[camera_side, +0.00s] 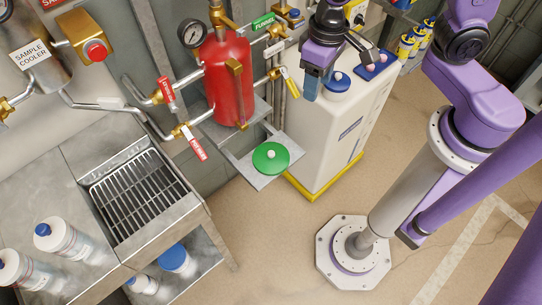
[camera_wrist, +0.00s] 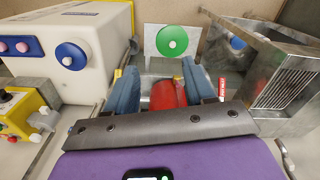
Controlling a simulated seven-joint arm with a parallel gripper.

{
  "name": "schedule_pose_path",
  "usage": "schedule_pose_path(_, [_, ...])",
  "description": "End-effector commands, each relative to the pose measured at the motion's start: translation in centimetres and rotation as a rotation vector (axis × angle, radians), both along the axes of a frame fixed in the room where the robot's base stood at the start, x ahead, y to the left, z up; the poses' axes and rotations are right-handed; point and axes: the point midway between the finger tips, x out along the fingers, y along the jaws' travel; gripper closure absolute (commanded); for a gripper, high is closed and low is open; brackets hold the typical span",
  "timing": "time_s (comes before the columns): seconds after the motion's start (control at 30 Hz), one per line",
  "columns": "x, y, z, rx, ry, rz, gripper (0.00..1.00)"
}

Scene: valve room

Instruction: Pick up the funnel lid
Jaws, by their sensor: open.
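The red cylinder (camera_side: 227,78) with pipes and red-tagged valves stands left of my gripper. The white tank (camera_side: 335,130) stands in a yellow tray. A metal sink with a grate (camera_side: 138,195) and several bottles are at the left. The floor in front is clear.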

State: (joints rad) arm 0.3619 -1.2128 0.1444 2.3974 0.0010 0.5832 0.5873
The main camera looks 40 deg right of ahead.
Motion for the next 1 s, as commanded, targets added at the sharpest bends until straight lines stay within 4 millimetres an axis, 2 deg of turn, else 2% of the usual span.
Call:
schedule_pose_path(0.2, [3.5, 2.2, -3.6, -0.007, 0.01, -0.301, 0.47])
schedule_pose_path(0.5, [6.9, 4.1, -9.0, -0.009, 0.015, -0.719, 0.47])
schedule_pose_path(0.73, [7.9, 4.6, -12.3, -0.009, 0.018, -0.966, 0.47])
schedule_pose_path(1.0, [8.2, 4.7, -13.9, -0.008, 0.018, -1.052, 0.47])
